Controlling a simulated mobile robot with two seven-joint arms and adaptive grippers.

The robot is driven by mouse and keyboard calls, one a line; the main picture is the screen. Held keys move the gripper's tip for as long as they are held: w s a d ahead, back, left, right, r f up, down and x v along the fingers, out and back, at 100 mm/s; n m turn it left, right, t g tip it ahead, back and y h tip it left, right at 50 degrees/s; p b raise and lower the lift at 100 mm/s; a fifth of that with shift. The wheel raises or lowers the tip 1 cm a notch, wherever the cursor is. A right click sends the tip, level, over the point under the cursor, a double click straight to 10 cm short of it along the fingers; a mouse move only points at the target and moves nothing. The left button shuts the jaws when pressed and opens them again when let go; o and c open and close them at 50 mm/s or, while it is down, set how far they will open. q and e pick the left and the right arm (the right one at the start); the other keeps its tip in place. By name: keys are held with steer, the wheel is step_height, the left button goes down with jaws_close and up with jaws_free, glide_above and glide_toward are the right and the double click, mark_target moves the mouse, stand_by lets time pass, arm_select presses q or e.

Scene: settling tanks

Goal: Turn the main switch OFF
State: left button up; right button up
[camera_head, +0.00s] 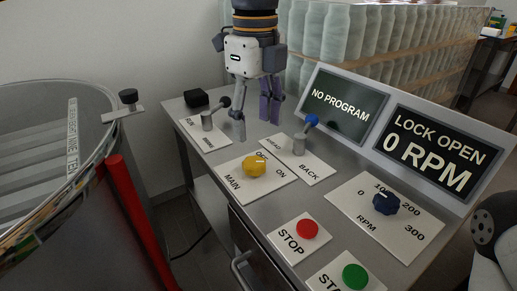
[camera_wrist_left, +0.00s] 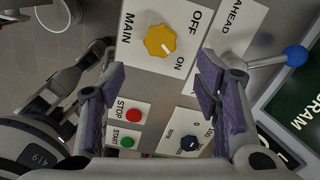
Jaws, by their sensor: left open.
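The main switch is a yellow knob (camera_head: 255,166) on a white plate marked MAIN, OFF and ON. It also shows in the left wrist view (camera_wrist_left: 158,40), where its pale mark appears to point toward ON. My left gripper (camera_head: 257,128) is open and empty above the panel, behind the knob in the head view. In the left wrist view its purple-padded fingers (camera_wrist_left: 160,78) are apart, with the knob ahead, framed between them; nothing touches it. Dark links at the left of that view look like my right gripper (camera_wrist_left: 85,68); its jaws are unclear.
A blue-tipped lever (camera_head: 311,121) and a black-tipped lever (camera_head: 216,112) stand near the gripper. A red STOP button (camera_head: 307,229), a green button (camera_head: 355,277) and a blue RPM knob (camera_head: 386,204) lie nearer. Displays (camera_head: 436,151) line the right side; a tank (camera_head: 60,150) stands left.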

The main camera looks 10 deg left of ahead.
mark_target(256, 163)
arm_select(q)
step_height(256, 163, down, 9)
steer(key=shift+r, duration=0.1)
steer(key=c, duration=1.1)
